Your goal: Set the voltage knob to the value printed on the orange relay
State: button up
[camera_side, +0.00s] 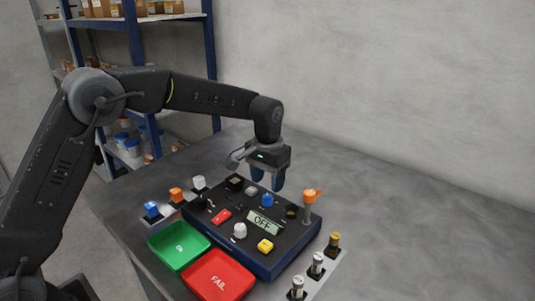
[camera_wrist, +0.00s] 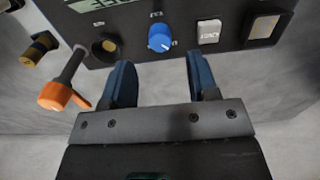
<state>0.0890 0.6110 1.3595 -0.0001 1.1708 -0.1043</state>
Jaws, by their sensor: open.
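A blue round knob (camera_side: 267,200) is on the far part of the dark panel box. It also shows in the wrist view (camera_wrist: 161,38), with a white pointer line toward the lower right; its label is unreadable. My gripper (camera_side: 267,182) is open and empty, pointing down above the far edge of the box. In the wrist view my gripper (camera_wrist: 158,65) has its blue fingers spread, and the knob appears ahead of the gap between them, not gripped. An orange relay block (camera_side: 176,195) stands left of the box between a blue and a white one; its printing is too small to read.
An orange-handled lever (camera_side: 311,195) rises at the box's right corner. A white knob (camera_side: 240,230) and red and yellow buttons are on the panel. Green (camera_side: 156,248) and red FAIL (camera_side: 246,284) trays lie in front.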

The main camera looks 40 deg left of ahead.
aim_at(267, 196)
notch_tip(267, 196, up, 9)
dwell(0.5)
jog(key=s+a+r+t, duration=0.1)
jog(key=s+r, duration=0.2)
jog(key=s, duration=0.4)
jog(key=s+a+r+t, duration=0.2)
jog(key=s+r, duration=0.2)
jog(key=s, duration=0.3)
jog(key=s+f+t, duration=0.1)
jog(key=s+f, duration=0.2)
jog(key=s, duration=0.5)
jog(key=s+a+f+t, duration=0.1)
jog(key=s+f, duration=0.2)
jog(key=s, duration=0.5)
jog(key=shift+s+a+f+t, duration=0.15)
jog(key=shift+a+t, duration=0.1)
jog(key=shift+t, duration=0.05)
jog(key=shift+o, duration=0.4)
